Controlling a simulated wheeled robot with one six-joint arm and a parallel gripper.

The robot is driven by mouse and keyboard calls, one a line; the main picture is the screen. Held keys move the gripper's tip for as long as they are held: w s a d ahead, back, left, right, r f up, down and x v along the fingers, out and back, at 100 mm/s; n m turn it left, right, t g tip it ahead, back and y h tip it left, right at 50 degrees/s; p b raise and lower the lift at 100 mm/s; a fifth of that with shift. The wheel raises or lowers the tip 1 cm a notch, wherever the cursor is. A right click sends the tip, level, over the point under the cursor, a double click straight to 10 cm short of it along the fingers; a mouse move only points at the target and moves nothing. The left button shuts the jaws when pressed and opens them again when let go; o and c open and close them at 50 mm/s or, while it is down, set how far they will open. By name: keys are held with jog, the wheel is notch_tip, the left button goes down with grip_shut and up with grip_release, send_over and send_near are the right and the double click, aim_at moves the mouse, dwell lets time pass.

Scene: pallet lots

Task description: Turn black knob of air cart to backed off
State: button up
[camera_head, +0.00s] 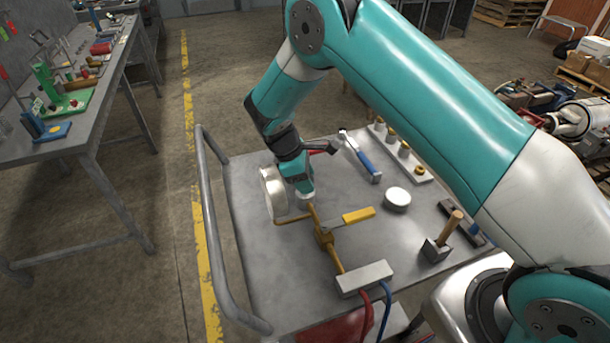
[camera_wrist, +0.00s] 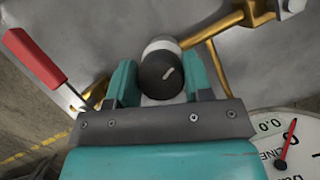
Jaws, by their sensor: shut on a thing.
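The black knob (camera_wrist: 160,74) has a short white mark on its top and sits on a pale collar. My gripper (camera_wrist: 158,84) is shut on it, with one teal finger on each side. In the head view my gripper (camera_head: 303,192) points down over the cart's brass pipework (camera_head: 325,238) and hides the knob; a little pale collar shows below it. The air cart (camera_head: 250,215) has a grey top. A round white gauge (camera_head: 273,193) stands beside my gripper; in the wrist view its dial (camera_wrist: 292,160) has a red needle and is cut off by the frame edge.
A yellow lever (camera_head: 357,215) and a white block (camera_head: 365,277) with red and blue hoses are close by. A blue-handled tool (camera_head: 362,160), a white disc (camera_head: 397,197), a mallet (camera_head: 440,240) and a tray of fittings (camera_head: 402,150) lie around. A rail (camera_head: 210,230) edges the left side.

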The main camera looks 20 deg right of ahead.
jog(key=shift+n, duration=0.5)
jog(key=o, duration=0.9)
notch_tip(320, 180, up, 20)
jog(key=shift+r+b, duration=0.1)
jog(key=shift+b, duration=0.45)
